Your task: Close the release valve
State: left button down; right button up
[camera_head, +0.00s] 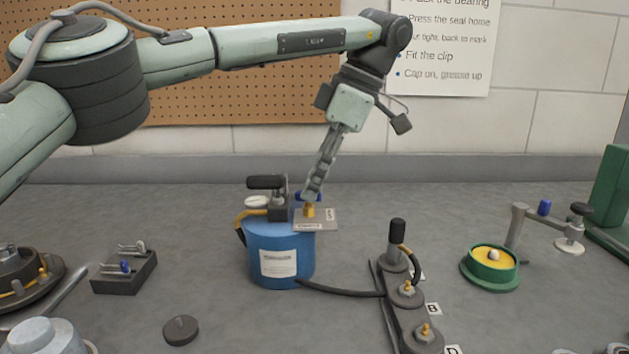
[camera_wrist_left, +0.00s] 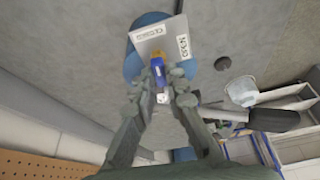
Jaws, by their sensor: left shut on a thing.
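The release valve has a blue lever (camera_wrist_left: 158,70) on a brass stem (camera_head: 309,211), on top of a blue pump canister (camera_head: 262,240). A metal plate (camera_head: 326,221) under it has a CLOSED label at its front edge and an OPEN label at its right edge in the head view. My left gripper (camera_head: 312,193) reaches down from above, shut on the blue lever. In the left wrist view, the lever sits between the fingertips and extends from the stem toward the wrist, lying along neither label. The fingers partly hide the lever in the head view. My right gripper is not in view.
A black hose (camera_head: 340,290) runs from the canister to a dark manifold (camera_head: 391,312) with brass fittings. A small dark block (camera_head: 125,272) and a round puck (camera_head: 181,330) lie left. A green cup (camera_head: 490,268) stands right. A pump handle (camera_head: 266,182) stands beside the valve.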

pick_arm(q)
jog(key=shift+w+n, duration=0.1)
jog(key=shift+n, duration=0.4)
jog(key=c, duration=1.5)
grip_release()
jog(key=shift+c, duration=0.2)
jog(key=v, duration=0.7)
jog(key=shift+r, duration=0.3)
jog(key=shift+d, duration=0.1)
